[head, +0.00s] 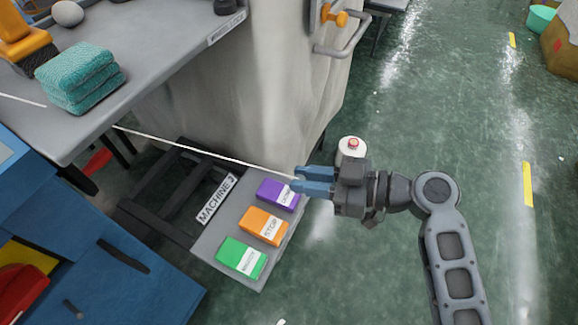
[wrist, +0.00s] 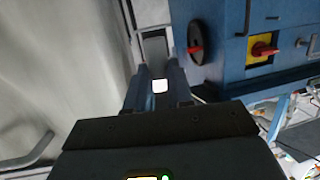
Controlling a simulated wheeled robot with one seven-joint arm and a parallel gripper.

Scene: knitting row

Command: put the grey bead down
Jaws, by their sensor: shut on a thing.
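My gripper (head: 300,181) is shut, its blue fingers pointing left, just right of the purple block (head: 278,194) in the head view. In the wrist view a small pale, squarish piece (wrist: 160,86) shows between the fingers, and I take it as the bead; its grey colour is not clear. A thin white strand (head: 215,154) runs from the grey table's edge to the fingertips. The fingers hide the held piece in the head view. A round grey ball (head: 68,13) rests on the grey table (head: 150,62), apart from my gripper.
A folded teal cloth (head: 80,75) lies on the grey table. A white spool-like item (head: 351,150) stands behind my gripper. Green floor (head: 440,110) is open to the right.

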